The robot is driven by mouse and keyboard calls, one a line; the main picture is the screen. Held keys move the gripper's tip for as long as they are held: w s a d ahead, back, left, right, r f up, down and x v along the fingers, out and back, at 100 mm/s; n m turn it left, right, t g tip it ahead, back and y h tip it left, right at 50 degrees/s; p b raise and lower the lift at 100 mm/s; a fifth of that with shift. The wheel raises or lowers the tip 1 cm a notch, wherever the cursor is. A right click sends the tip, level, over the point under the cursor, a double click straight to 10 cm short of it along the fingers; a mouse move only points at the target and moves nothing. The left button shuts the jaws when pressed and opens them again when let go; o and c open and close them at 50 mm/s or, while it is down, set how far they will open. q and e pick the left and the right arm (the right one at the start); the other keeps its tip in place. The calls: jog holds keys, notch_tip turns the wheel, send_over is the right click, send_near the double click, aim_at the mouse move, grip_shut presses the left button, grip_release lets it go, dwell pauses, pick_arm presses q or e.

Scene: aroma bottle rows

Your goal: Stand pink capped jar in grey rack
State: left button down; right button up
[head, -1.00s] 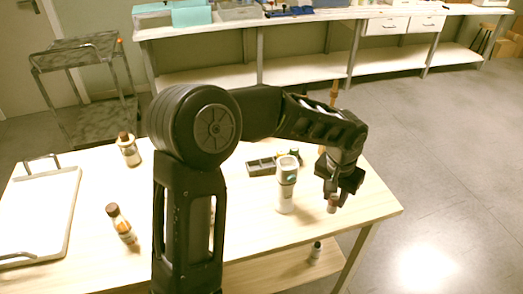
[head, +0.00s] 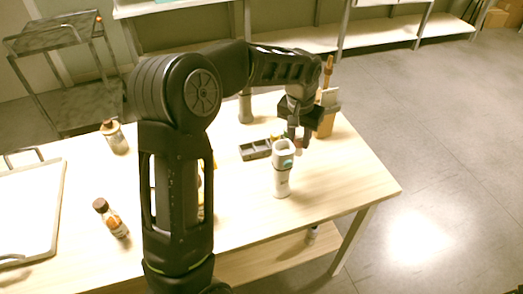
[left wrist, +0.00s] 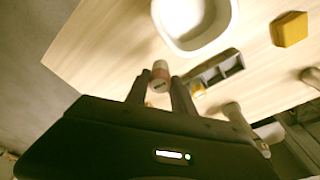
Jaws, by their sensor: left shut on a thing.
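My left gripper (head: 299,138) is shut on a small pale jar with a pinkish cap (head: 298,151). The jar also shows in the left wrist view (left wrist: 160,76), between the two fingertips. In the head view it hangs over the table, just right of the grey rack (head: 256,149), partly behind the white holder. The rack is a small dark grey tray with several compartments, and it also shows in the left wrist view (left wrist: 217,67), right of the jar. The jar is apart from the rack. My right gripper is not in view.
A tall white holder (head: 282,181) stands in front of the rack. Brown-capped bottles (head: 112,218) (head: 116,140) and a white tray (head: 32,205) are at the left. A wooden block (head: 327,119) stands behind the gripper. The table's right front is clear.

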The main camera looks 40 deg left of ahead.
pick_arm(q)
jog(key=a+r+n, duration=0.1)
jog(key=a+r, duration=0.2)
jog(key=a, duration=1)
jog(key=shift+w+a, duration=0.25)
jog(key=shift+w, duration=0.05)
notch_tip(320, 180, down, 6)
jog(key=shift+f, duration=0.2)
jog(key=shift+f+p, duration=0.55)
jog(key=shift+f, duration=1.35)
